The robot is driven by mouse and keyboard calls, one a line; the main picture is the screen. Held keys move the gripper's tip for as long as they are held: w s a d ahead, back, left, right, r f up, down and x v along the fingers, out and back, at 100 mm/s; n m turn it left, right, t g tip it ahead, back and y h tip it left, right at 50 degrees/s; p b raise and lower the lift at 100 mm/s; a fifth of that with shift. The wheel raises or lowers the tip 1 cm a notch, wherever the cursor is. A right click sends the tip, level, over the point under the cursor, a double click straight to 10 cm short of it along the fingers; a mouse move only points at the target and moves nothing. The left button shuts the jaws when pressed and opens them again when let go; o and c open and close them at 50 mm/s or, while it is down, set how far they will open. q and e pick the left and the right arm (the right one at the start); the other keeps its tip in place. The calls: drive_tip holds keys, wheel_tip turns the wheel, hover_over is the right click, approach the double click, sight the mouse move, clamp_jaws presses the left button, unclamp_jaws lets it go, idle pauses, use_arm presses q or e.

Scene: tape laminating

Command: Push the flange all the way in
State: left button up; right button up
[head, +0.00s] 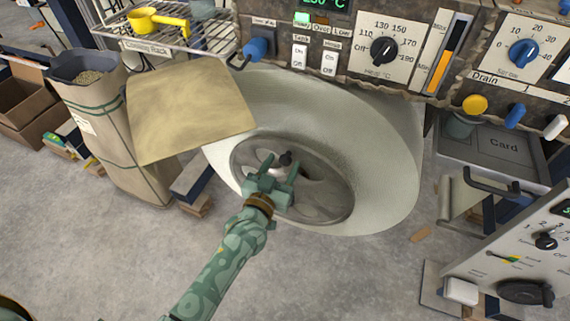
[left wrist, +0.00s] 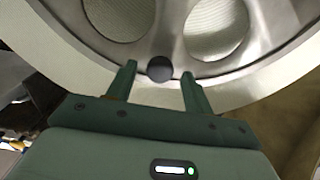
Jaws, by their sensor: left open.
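The flange (head: 325,208) is a grey spoked disc at the centre of a large cream roll (head: 385,165) under the machine panel. In the left wrist view the flange's spokes (left wrist: 166,30) and the knob (left wrist: 160,69) show close up, with pale roll surface through the gaps. How deep the flange sits is unclear. My right gripper is out of view.
A tan sheet (head: 190,112) hangs left of the roll, by a brown sack (head: 110,135). A wire cooling rack (head: 165,35) is above left. The control panel (head: 350,70) overhangs the roll. A white control box (head: 515,250) stands at right. The floor below is mostly clear.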

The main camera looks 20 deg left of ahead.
sight(290, 151)
use_arm(q)
drive_tip(key=shift+w, duration=0.7)
clamp_jaws()
drive_tip(key=w+b, duration=0.1)
drive_tip(key=w, duration=0.3)
drive_tip(key=shift+d, duration=0.1)
drive_tip(key=shift+w, duration=0.2)
drive_tip(key=shift+r, duration=0.15)
